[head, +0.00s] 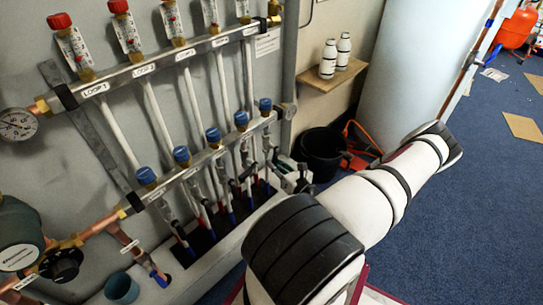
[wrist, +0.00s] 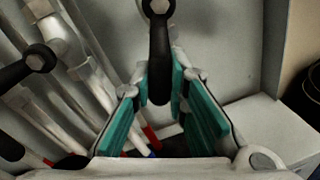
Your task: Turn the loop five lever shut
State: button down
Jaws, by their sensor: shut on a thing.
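The loop five lever (wrist: 159,50) is a black handle in the wrist view, hanging straight down from a round silver pivot at the top. My gripper (wrist: 167,85) has its teal pads on both sides of the handle's lower end and is shut on it. In the head view my gripper (head: 293,178) is at the right end of the lower manifold bar (head: 200,165), under the rightmost blue cap (head: 265,105). There the lever is largely hidden, and I cannot make out its angle.
A neighbouring black lever (wrist: 16,75) sits close on the left in the wrist view, tilted down-left. Several pipes run below the bar. A pale ledge (wrist: 262,125) lies right of my gripper. A black bucket (head: 322,152) and a shelf with white bottles (head: 328,60) are nearby.

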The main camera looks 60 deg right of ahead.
jog(key=a+r+m+y+p, duration=0.1)
jog(key=r+m+p, duration=0.1)
jog(key=m+p, duration=0.2)
jog(key=w+a+r+m+y+p, duration=0.1)
jog(key=a+r+m+p, duration=0.1)
jog(key=m, duration=0.6)
jog(key=shift+a+r+m+y+p, duration=0.3)
jog(key=shift+r+m+p, duration=0.1)
jog(key=shift+r+p, duration=0.45)
jog(key=shift+r, duration=0.1)
jog(key=c, duration=1.5)
grip_release()
jog(key=shift+c, duration=0.2)
jog(key=v, duration=1.2)
